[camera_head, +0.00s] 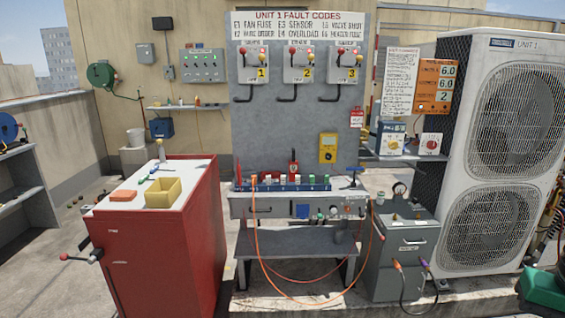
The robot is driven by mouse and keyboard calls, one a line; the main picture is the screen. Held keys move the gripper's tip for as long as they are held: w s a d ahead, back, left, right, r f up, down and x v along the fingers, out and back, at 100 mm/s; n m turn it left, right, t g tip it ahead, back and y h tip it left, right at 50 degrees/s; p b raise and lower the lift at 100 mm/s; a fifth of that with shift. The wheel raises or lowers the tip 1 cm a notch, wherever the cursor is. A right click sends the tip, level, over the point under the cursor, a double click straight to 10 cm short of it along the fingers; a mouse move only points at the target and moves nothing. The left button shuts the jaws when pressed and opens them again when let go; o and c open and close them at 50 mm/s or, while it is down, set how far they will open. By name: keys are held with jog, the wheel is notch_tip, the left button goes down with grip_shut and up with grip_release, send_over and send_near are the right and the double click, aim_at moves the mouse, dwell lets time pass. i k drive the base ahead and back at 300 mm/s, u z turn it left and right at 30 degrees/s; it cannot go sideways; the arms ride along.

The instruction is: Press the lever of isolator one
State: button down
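Isolator one (252,76) is a grey box with a yellow "1" label, the leftmost of three on the upper part of the grey panel. Small red and pale parts show near its top. A black bent lever (245,99) hangs below it, with its end toward the left. Isolator two (298,76) and isolator three (344,76) stand to its right, with similar black levers below them. My gripper is not in view, and nothing hides isolator one.
A workbench (240,212) with small parts and cables stands in front of the panel. A red cabinet (165,245) with a yellow tray (163,194) is at the front left. A grey machine (403,255) and a large condenser unit (450,150) stand at the right.

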aim_at(242, 51)
jog(key=k, duration=0.65)
jog(key=u, duration=0.5)
jog(key=i, duration=0.65)
jog(key=u, duration=0.9)
jog(key=i, duration=1.1)
jog(key=z, duration=0.35)
jog(key=i, duration=0.85)
jog(key=z, duration=0.45)
